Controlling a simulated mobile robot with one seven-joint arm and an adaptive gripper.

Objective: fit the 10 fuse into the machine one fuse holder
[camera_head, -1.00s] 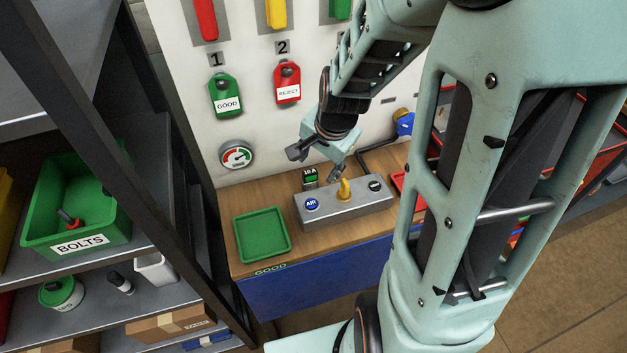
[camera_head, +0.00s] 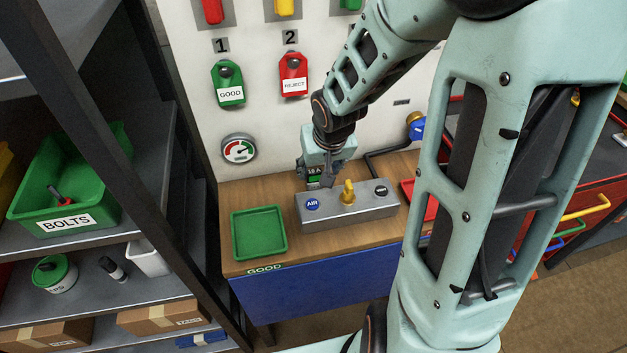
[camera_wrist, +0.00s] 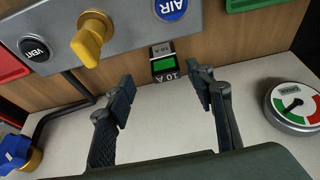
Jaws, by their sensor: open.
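The 10 A fuse (camera_head: 313,177) is a small dark block with a green face and a white "10 A" label. It stands on the wooden bench behind the grey valve box, near the white panel. It also shows in the wrist view (camera_wrist: 163,65), just beyond the fingertips and between their lines. My gripper (camera_head: 322,180) is open and points down at the fuse. In the wrist view my gripper (camera_wrist: 162,88) has a finger on each side, with nothing between them. I cannot make out the machine one fuse holder in these frames.
The grey valve box (camera_head: 330,212) with a yellow knob (camera_head: 348,192) stands close in front of the fuse. A green tray (camera_head: 258,233) lies left on the bench, and a red tray is partly hidden by my arm. A gauge (camera_head: 238,149) is on the panel.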

